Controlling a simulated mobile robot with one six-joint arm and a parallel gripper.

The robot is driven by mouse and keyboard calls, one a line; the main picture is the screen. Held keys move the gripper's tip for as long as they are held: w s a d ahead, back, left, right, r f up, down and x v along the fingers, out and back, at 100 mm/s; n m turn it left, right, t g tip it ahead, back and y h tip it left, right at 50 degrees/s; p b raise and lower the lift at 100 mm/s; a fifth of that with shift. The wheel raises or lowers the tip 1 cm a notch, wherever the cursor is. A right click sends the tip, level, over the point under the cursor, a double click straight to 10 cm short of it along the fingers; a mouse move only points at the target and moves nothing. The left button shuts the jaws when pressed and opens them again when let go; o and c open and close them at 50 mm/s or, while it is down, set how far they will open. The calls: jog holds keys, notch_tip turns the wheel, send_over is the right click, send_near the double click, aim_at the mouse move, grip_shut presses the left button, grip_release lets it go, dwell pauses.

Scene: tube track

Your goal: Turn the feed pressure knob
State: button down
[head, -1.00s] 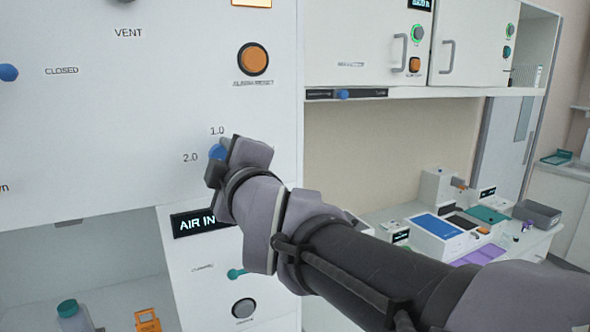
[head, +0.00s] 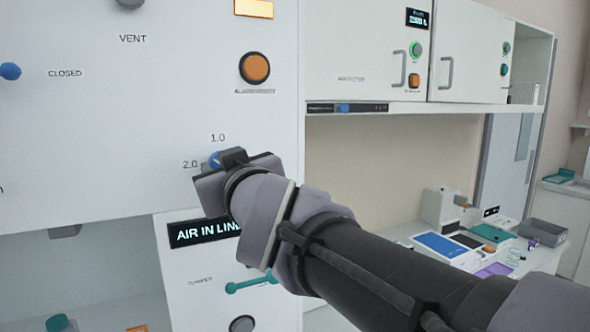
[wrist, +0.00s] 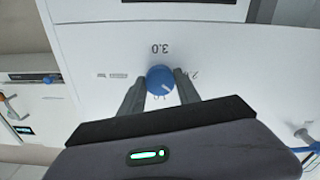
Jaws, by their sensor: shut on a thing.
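The blue round feed pressure knob (head: 214,160) sits on the white panel, with labels 1.0 above and 2.0 to its left in the head view. In the wrist view, the knob (wrist: 159,79) shows a white pointer mark toward the lower right, roughly between 2.0 and 1.0; the scale there appears upside down, with 3.0 at top. My gripper (wrist: 161,75) is shut on the knob, one finger on each side. In the head view, my gripper (head: 213,174) covers part of the knob and the panel to its right.
An orange round button (head: 255,68) is above right of the knob. An AIR IN LINE display (head: 203,231) and a teal handle (head: 250,283) lie below. A blue knob (head: 10,71) is at the far left. A cluttered bench (head: 540,258) stands at right.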

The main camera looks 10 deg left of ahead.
jog(key=shift+m+b, duration=0.75)
jog(key=shift+m, duration=4.35)
jog(key=c, duration=0.9)
grip_release()
jog(key=shift+o, duration=0.2)
